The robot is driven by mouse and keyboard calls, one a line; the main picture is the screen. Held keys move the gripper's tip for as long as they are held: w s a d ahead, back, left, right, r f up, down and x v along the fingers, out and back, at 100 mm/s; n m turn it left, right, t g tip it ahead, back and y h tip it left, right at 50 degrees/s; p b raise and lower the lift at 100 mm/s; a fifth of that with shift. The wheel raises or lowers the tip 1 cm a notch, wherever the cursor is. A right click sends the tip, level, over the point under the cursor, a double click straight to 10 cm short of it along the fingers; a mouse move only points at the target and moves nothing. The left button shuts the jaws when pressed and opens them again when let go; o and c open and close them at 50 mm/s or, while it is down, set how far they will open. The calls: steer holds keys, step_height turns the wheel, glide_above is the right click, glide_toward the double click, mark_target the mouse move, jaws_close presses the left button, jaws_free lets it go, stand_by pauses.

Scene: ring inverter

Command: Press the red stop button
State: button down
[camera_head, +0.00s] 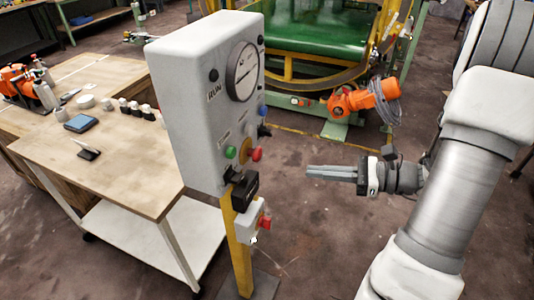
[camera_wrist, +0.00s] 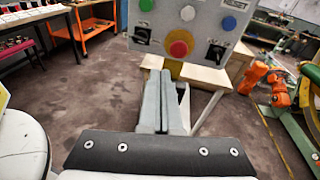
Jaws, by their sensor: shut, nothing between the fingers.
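The red stop button (camera_head: 257,154) sticks out of the front of a grey control box (camera_head: 188,95) on a yellow post. It has a yellow surround and sits beside a green button (camera_head: 231,152). In the wrist view the red button (camera_wrist: 179,48) is near the top middle, just beyond and slightly right of my fingertips. My gripper (camera_head: 310,171) is shut and empty, pointing left at the box. In the head view its tips are right of and a little below the red button, with a visible gap. The gripper also shows in the wrist view (camera_wrist: 158,75).
A smaller box with a red knob (camera_head: 265,221) hangs lower on the yellow post (camera_head: 238,255). A wooden workbench (camera_head: 125,165) with bottles and tools stands left. A green machine (camera_head: 315,40) and orange motor (camera_head: 365,100) are behind. Floor around my gripper is clear.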

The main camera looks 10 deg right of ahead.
mark_target(260, 154)
steer(key=d, duration=0.1)
steer(key=d+m+t, duration=0.2)
steer(key=shift+w+f, duration=0.35)
steer(key=shift+f, duration=0.05)
steer(key=shift+a, duration=0.15)
steer(key=x, duration=1.4)
steer(key=shift+w, duration=0.1)
steer(key=shift+w+a, duration=0.35)
steer(key=shift+a, duration=0.1)
steer(key=shift+w+a+r, duration=0.15)
steer(key=shift+a, duration=0.1)
steer(key=shift+d, duration=0.15)
